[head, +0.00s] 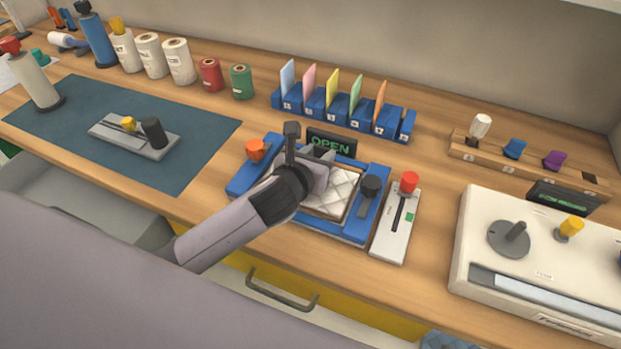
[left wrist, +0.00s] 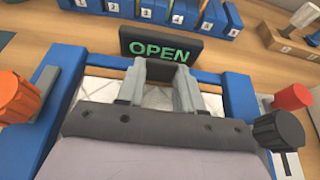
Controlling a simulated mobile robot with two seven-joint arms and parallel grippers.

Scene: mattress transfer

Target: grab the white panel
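The white quilted panel (head: 338,192) lies in a blue frame (head: 348,234) on the wooden bench, with tan edging along its near side. My left gripper (head: 322,160) is over the panel's far part and hides some of it. In the left wrist view the two grey fingers (left wrist: 161,72) are apart, pointing toward the far edge of the blue frame. The white panel (left wrist: 94,88) shows beside the fingers and between them. I cannot tell whether the fingertips touch it. My right gripper is not in view.
A black "OPEN" sign (head: 331,144) stands just behind the frame. An orange knob (head: 256,149) and a black knob (head: 370,187) flank the panel. A red-knobbed slider box (head: 396,222) stands to the right. Blue numbered card holders (head: 345,114) stand behind.

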